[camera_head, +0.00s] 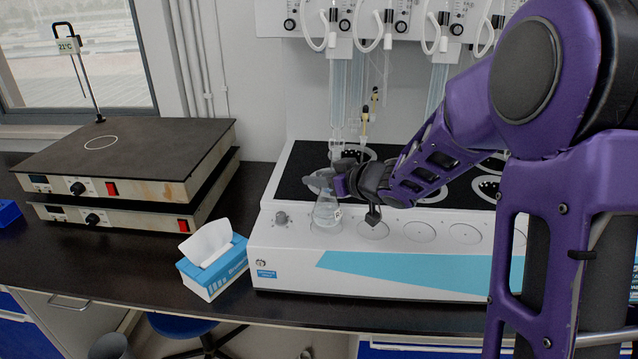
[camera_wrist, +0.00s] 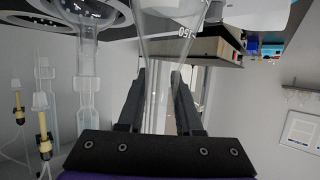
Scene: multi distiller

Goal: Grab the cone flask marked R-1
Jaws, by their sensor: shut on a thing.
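A clear cone flask (camera_head: 326,212) stands upright at the left end of the front ledge of the white distiller (camera_head: 350,262). My gripper (camera_head: 335,180) reaches in from the right at the height of its neck. In the wrist view, the two dark fingers of my gripper (camera_wrist: 158,95) are on either side of the neck of the flask (camera_wrist: 172,38), shut on it. The printed number 150 shows on the glass. A small pale label shows on the flask in the head view, too small to read.
Glass tubes and hoses hang above the distiller behind the flask. A blue-and-white tissue box (camera_head: 213,262) stands left of the distiller. Stacked hot plates (camera_head: 125,158) are at the far left. Round marked spots along the ledge to the right look empty.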

